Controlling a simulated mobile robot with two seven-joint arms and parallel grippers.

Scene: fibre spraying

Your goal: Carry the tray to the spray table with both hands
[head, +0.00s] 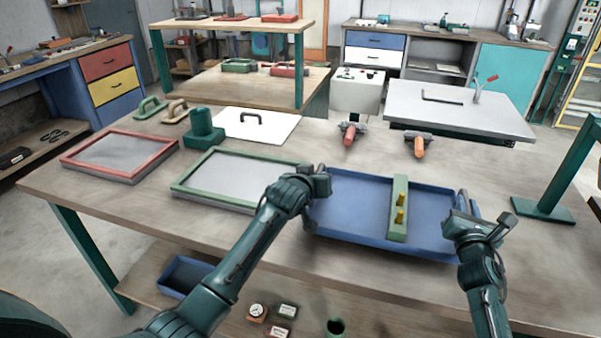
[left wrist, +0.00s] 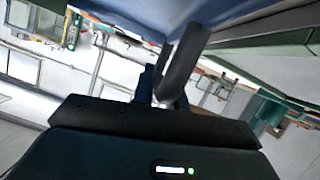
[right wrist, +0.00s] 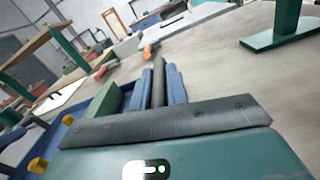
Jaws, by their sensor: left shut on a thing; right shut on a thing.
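The blue tray (head: 350,205) is at the right part of the wooden worktable; I cannot tell whether it touches the top. A green bar (head: 398,215) with two yellow pegs (head: 400,208) lies across it. My left gripper (head: 320,183) is shut on the handle at the tray's left end. The dark handle (left wrist: 183,68) also shows in the left wrist view. My right gripper (head: 465,208) is shut on the right-end handle (right wrist: 159,85), seen between the fingers in the right wrist view. A grey-topped table (head: 460,105) stands behind; I cannot tell whether it is the spray table.
A green-framed screen (head: 225,180) and a red-framed screen (head: 120,155) lie left of the tray. Two orange-tipped tools (head: 350,132) (head: 418,146) lie behind it. A green post on a foot (head: 543,209) stands to the right.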

